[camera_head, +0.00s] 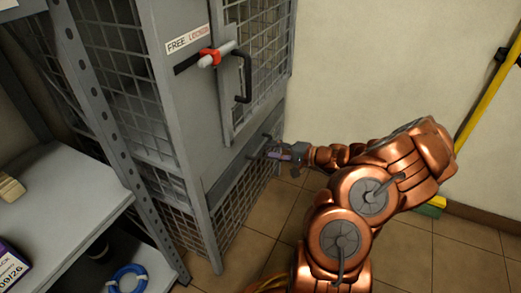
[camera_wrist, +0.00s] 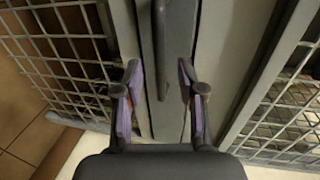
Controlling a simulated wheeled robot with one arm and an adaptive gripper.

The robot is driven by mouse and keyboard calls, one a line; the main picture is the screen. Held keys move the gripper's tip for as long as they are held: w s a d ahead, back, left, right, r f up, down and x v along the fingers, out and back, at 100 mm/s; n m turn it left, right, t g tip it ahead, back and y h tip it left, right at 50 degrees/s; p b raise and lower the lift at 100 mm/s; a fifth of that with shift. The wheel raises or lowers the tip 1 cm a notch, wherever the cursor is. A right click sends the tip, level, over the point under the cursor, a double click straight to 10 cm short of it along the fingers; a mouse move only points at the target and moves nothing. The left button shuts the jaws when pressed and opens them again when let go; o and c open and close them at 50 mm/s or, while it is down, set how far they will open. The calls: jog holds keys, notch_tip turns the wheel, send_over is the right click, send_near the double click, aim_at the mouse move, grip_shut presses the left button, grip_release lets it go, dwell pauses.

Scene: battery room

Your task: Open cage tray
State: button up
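The cage tray (camera_head: 235,180) is the grey panel low on the wire-mesh cage, and it looks flush with the cage front. Its dark bar handle (camera_head: 260,148) runs along the front, partly hidden by my gripper (camera_head: 281,153). In the wrist view, the handle (camera_wrist: 160,40) is a dark upright bar ahead of my gripper (camera_wrist: 158,75). My gripper is open, with its purple-padded fingers on either side of the handle's near end. A gap shows on both sides, and I see no contact.
Above the tray is a cage door with a black handle (camera_head: 243,78) and a red-and-grey latch (camera_head: 211,57) under a "FREE LOCKED" label. A grey shelf (camera_head: 65,195) stands at left. A yellow pole (camera_head: 490,95) leans at right. Tiled floor (camera_head: 270,225) is clear below the tray.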

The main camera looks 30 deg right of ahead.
aim_at(263, 147)
jog(key=shift+b+x, duration=0.55)
jog(key=shift+x, duration=1.65)
grip_shut()
